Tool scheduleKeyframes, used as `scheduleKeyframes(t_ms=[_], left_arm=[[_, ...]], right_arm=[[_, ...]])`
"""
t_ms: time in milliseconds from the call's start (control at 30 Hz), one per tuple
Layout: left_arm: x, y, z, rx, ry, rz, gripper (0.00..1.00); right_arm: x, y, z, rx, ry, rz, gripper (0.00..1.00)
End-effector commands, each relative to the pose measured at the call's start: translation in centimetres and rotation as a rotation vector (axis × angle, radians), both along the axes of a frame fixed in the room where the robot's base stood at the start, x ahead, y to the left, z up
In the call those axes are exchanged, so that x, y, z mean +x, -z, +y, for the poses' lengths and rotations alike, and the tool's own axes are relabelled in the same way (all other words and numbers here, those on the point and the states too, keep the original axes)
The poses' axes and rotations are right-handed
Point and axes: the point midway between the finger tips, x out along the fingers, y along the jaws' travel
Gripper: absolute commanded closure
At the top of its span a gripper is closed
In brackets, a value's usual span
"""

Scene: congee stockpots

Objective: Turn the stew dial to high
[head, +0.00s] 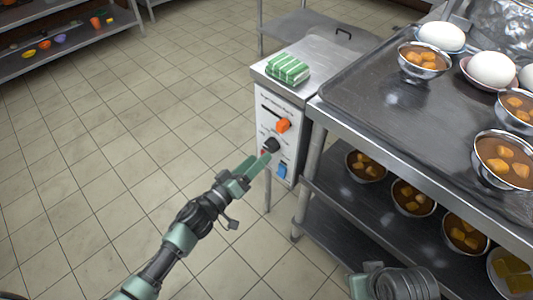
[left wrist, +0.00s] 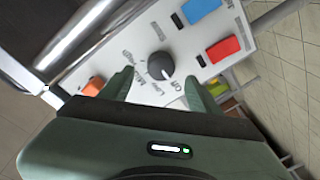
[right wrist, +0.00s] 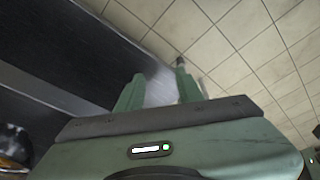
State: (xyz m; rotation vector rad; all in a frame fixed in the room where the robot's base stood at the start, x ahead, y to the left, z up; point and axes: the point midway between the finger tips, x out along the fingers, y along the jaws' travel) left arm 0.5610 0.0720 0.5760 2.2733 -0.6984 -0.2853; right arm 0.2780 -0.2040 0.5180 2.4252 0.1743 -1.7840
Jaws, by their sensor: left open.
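The dark round dial (head: 271,146) sits on the white front panel (head: 268,111) of the steel cooker unit, below an orange knob (head: 283,125). In the left wrist view the dial (left wrist: 160,65) has small printed labels around it, and a pale mark on it faces the lower right, by a label that looks like "Off". My left gripper (head: 254,166) is open in front of the panel. In the left wrist view its fingers stand apart on either side below the dial; contact cannot be told. My right gripper (right wrist: 160,88) is open and empty, away from the panel.
A blue switch (head: 281,171) and a red switch (left wrist: 223,48) are near the dial. A green-striped cloth (head: 288,69) lies on the unit. To the right, a steel table (head: 375,112) holds bowls and eggs, with more bowls on its shelf. The tiled floor at left is clear.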

Motion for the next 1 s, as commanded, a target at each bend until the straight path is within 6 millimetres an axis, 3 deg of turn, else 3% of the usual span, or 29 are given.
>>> scheduleKeyframes(t_ms=[167,300,667,900,1000], left_arm=[[2.6,0.1,-1.7,0.000,-0.001,-0.002,0.38],[3.8,0.2,-2.5,0.000,-0.001,0.001,0.38],[4.3,0.1,-2.9,0.000,-0.001,0.002,0.38],[4.3,0.1,-2.9,0.000,-0.002,0.002,1.00],[4.3,0.1,-2.9,0.002,-0.002,0.001,1.00]], right_arm=[[-0.7,-1.7,-0.1,0.000,0.001,-0.012,0.64],[-0.6,-1.1,-0.1,0.000,0.001,-0.009,0.64],[-0.6,-1.1,-0.1,0.000,0.001,-0.010,0.64],[-0.6,-1.0,-0.1,0.000,0.001,-0.009,0.64],[-0.6,-1.0,-0.1,0.000,0.001,-0.009,0.64]])
